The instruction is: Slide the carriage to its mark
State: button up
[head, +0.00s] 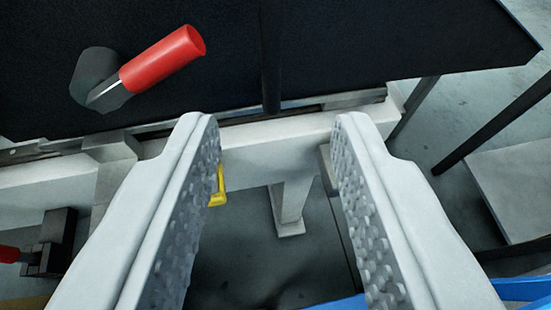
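My gripper (272,130) is open and empty, its two pale fingers with studded grey pads reaching up from the bottom of the head view. Between and beyond the fingertips runs a pale beam (270,138) with a dark rail along its top edge. A grey block (112,147) sits on the rail to the left of the left finger; I cannot tell whether it is the carriage. A dark upright rod (270,60) stands beyond the fingertips. A small yellow piece (217,190) shows beside the left finger, partly hidden; I cannot tell whether it is the mark.
A red-handled lever (162,58) on a grey round hub stands at the upper left before a large black panel (400,40). A dark block (52,240) with a red part is at the lower left. A pale slab (515,190) lies at the right. Grey floor shows below.

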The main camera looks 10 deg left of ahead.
jog(key=shift+v, duration=1.9)
jog(key=shift+c, duration=0.3)
jog(key=c, duration=0.3)
jog(key=shift+a+f, duration=0.1)
